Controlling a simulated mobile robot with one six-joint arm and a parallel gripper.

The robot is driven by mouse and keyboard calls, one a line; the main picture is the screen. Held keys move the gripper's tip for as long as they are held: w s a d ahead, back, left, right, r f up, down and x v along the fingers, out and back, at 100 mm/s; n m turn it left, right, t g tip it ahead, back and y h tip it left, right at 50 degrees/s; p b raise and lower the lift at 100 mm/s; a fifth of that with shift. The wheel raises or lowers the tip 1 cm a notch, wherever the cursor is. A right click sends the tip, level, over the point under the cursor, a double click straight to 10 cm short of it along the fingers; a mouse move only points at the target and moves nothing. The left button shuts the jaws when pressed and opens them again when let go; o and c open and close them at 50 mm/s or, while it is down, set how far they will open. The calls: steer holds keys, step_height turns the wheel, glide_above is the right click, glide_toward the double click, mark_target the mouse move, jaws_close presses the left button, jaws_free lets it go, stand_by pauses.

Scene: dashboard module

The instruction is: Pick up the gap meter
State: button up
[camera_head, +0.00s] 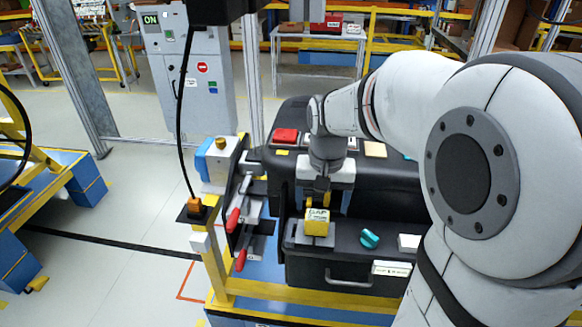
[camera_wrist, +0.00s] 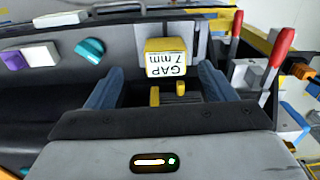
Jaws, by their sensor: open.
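The gap meter (camera_head: 317,222) is a yellow and white block lettered "GAP", standing on the front ledge of the dark dashboard module (camera_head: 300,262). In the wrist view the gap meter (camera_wrist: 167,65) reads "GAP 7 mm" upside down. My gripper (camera_head: 325,196) is right above and behind it in the head view. In the wrist view my gripper (camera_wrist: 160,90) is open, with one blue-grey finger on each side of the gap meter and a clear space to each. Two small yellow posts (camera_wrist: 154,96) show between the fingers.
A teal knob (camera_head: 369,238) and a white block (camera_head: 409,243) lie on the ledge to the right. Red-handled clamps (camera_head: 233,220) stand at the left, close to the module. A red block (camera_head: 285,135) sits on top of the module. Open floor lies further left.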

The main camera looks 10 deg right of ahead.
mark_target(317, 215)
steer(key=shift+w, duration=0.55)
steer(key=shift+w+f, duration=0.15)
steer(key=shift+f, duration=0.15)
step_height(317, 215, down, 8)
steer(key=shift+a+r+p, duration=0.15)
steer(key=shift+r+p, duration=0.1)
steer(key=shift+p, duration=0.65)
steer(key=shift+c, duration=0.5)
steer(key=c, duration=1.1)
steer(key=shift+r, duration=0.1)
steer(key=shift+c, duration=0.2)
